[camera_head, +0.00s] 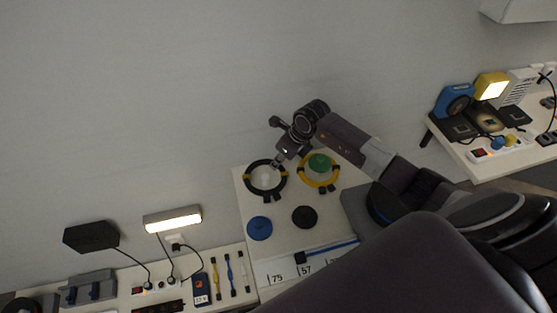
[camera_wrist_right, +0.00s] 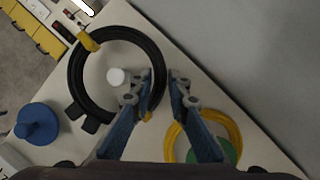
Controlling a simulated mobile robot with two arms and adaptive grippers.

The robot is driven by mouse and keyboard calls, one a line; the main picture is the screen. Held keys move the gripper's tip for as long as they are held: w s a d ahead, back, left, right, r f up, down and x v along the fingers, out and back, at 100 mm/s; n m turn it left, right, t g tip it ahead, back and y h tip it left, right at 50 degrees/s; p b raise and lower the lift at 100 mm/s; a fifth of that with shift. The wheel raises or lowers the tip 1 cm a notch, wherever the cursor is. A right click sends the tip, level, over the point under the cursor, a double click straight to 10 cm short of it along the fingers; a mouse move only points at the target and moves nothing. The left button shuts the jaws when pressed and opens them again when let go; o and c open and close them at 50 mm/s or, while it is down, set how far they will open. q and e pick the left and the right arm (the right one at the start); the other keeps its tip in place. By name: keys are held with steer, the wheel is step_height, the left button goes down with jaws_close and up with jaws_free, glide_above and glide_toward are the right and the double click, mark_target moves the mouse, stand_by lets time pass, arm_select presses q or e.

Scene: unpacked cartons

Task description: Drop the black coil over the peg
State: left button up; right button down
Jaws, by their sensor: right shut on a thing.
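The black coil (camera_head: 250,186) is a ring with yellow ties at the upper left of the white board. My right gripper (camera_head: 278,162) is shut on the right side of the black coil (camera_wrist_right: 76,75), seen between the fingers (camera_wrist_right: 164,88) in the right wrist view. A white round peg top (camera_wrist_right: 117,76) shows inside the ring, left of the fingers. I cannot tell how high the coil is above the board or whether it is around the peg. My left gripper is not in view.
A yellow coil (camera_head: 333,181) lies around a green peg (camera_head: 319,162) just to the right. A blue disc-topped peg (camera_head: 259,228) and a black one (camera_head: 304,217) stand nearer. Lamps and tools are on benches at both sides. A grey wall is behind.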

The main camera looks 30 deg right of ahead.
steer(key=shift+f+b, duration=1.05)
steer(key=shift+f, duration=0.25)
steer(key=c, duration=1.8)
jaws_free()
steer(key=shift+o, duration=0.2)
steer(key=v, duration=1.2)
steer(key=shift+d, duration=0.1)
